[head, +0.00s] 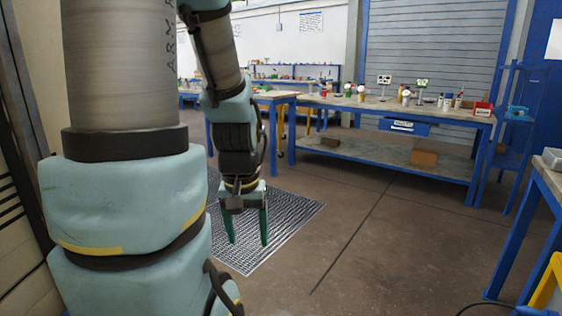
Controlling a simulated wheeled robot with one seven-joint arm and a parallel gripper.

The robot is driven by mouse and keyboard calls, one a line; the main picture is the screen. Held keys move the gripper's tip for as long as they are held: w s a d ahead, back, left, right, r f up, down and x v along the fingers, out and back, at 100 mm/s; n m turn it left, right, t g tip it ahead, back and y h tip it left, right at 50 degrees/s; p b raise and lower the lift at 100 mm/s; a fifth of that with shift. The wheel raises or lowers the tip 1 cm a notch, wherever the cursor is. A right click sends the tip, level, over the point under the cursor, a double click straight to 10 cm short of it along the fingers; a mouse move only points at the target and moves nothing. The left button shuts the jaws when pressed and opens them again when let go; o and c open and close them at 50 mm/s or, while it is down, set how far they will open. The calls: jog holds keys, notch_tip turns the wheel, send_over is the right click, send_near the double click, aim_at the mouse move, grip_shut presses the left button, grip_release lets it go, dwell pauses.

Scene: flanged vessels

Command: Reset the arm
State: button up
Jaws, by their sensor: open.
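My arm, pale teal and grey, fills the left side of the head view, bent over with its end hanging down. My gripper (247,240) points downward with its two dark green fingers apart and nothing between them. It hangs in front of a metal floor grating (290,216) in the picture and appears clear of the floor. The near arm links hide part of the scene behind them on the left.
A blue-framed workbench (455,120) with several small items stands at the back right, boxes (424,157) on its lower shelf. Another blue-legged table (545,185) is at the right edge, by a yellow object (548,290). The middle floor (390,245) is clear.

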notch_tip(320, 180, up, 12)
jog(key=p, duration=1)
jog(key=shift+w+d+r+p, duration=0.15)
jog(key=shift+w+p, duration=0.15)
jog(key=shift+w, duration=0.05)
dwell(3.8)
